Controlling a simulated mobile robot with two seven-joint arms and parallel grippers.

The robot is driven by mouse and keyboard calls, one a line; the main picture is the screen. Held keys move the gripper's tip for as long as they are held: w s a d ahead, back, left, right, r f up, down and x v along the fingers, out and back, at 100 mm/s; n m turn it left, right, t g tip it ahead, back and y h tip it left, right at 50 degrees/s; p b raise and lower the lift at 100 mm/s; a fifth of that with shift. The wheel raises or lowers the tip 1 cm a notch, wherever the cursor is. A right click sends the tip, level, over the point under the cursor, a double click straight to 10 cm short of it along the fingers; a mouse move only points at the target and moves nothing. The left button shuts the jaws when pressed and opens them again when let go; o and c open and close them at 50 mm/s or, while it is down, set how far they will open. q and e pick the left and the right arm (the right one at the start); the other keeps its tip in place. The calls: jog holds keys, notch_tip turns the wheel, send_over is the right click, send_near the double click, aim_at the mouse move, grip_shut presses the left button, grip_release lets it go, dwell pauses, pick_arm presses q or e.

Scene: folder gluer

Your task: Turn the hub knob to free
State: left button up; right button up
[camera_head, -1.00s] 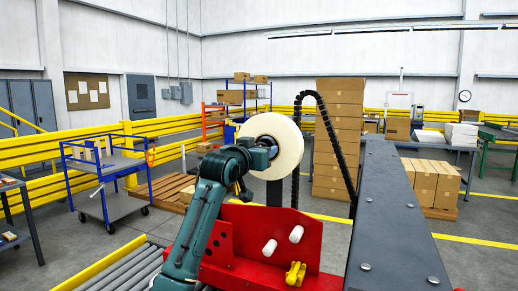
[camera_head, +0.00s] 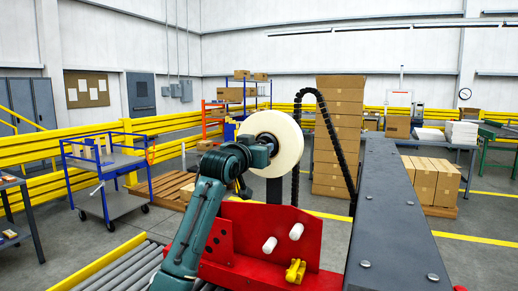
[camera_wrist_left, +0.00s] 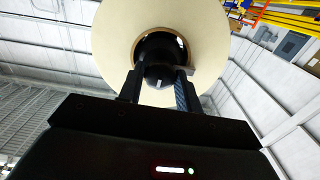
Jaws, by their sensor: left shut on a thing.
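A large cream tape roll (camera_head: 289,141) stands on its hub above the red machine head (camera_head: 262,236). In the left wrist view the roll (camera_wrist_left: 112,38) fills the top middle. The dark hub knob (camera_wrist_left: 158,74) sits at the roll's centre. My left gripper (camera_wrist_left: 160,88) has one finger on each side of the knob and is shut on it. In the head view my left gripper (camera_head: 268,147) reaches the roll's centre from the left, and the arm's wrist hides part of the hub. My right gripper is not in view.
A grey beam (camera_head: 393,215) runs along the right, with a black cable chain (camera_head: 335,140) beside it. White rollers (camera_head: 296,231) and a yellow clip (camera_head: 295,271) sit on the red head. A roller conveyor (camera_head: 125,267) lies at lower left.

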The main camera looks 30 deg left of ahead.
pick_arm(q)
jog(key=shift+m, duration=8.8)
jog(key=o, duration=1)
jog(key=shift+c, duration=0.2)
